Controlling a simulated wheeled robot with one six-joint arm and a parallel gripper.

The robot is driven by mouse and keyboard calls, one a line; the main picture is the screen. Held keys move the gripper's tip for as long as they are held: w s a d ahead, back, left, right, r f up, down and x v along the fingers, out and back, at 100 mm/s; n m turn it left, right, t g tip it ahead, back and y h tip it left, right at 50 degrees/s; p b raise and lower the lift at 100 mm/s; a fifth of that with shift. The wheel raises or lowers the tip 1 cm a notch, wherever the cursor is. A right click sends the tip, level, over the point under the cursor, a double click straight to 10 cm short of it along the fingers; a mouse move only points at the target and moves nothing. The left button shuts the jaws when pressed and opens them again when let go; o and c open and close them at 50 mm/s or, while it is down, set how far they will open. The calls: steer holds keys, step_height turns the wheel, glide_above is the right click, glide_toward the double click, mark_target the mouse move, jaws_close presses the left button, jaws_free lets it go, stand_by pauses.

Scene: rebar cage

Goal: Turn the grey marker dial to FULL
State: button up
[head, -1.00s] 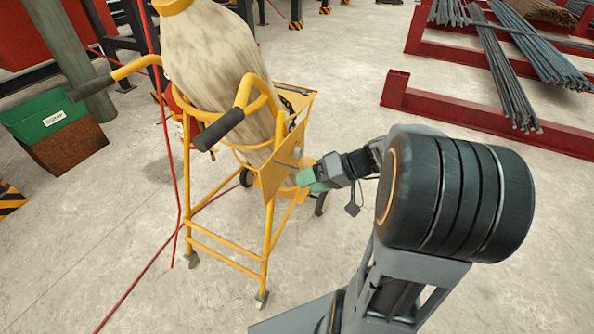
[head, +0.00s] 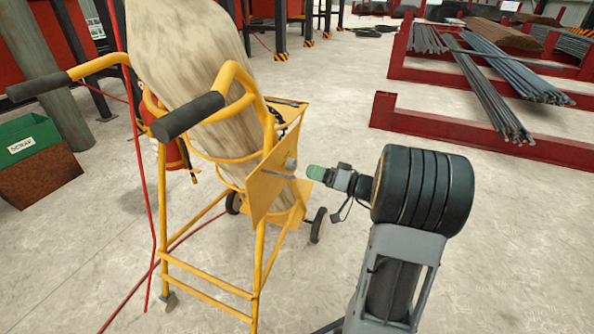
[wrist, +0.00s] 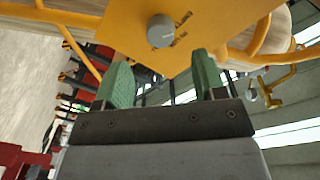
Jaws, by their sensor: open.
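The grey marker dial (wrist: 161,31) is a round knob on a yellow panel (wrist: 120,25) in the wrist view, with small dark marks beside it too small to read. In the head view the dial (head: 290,164) shows small on the panel (head: 268,182) of the yellow cart. My gripper (wrist: 158,80) is open, its two green fingers apart and empty. The dial lies beyond the fingertips, roughly between them in the picture, and I see no contact. In the head view my gripper (head: 316,172) is just right of the panel. The dial's setting cannot be read.
The yellow cart (head: 208,288) carries a tall pale cylinder (head: 190,70) and has black handle grips. A red hose (head: 147,220) runs down its left side. A green scrap bin (head: 28,140) stands at left, red rebar racks (head: 460,128) at right. Floor between is clear.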

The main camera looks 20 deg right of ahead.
mark_target(294, 167)
steer(key=b+x, duration=0.1)
steer(key=x, duration=0.5)
steer(key=shift+w+a, duration=0.2)
steer(key=shift+c, duration=0.4)
steer(key=c, duration=0.8)
steer(key=shift+c, duration=0.2)
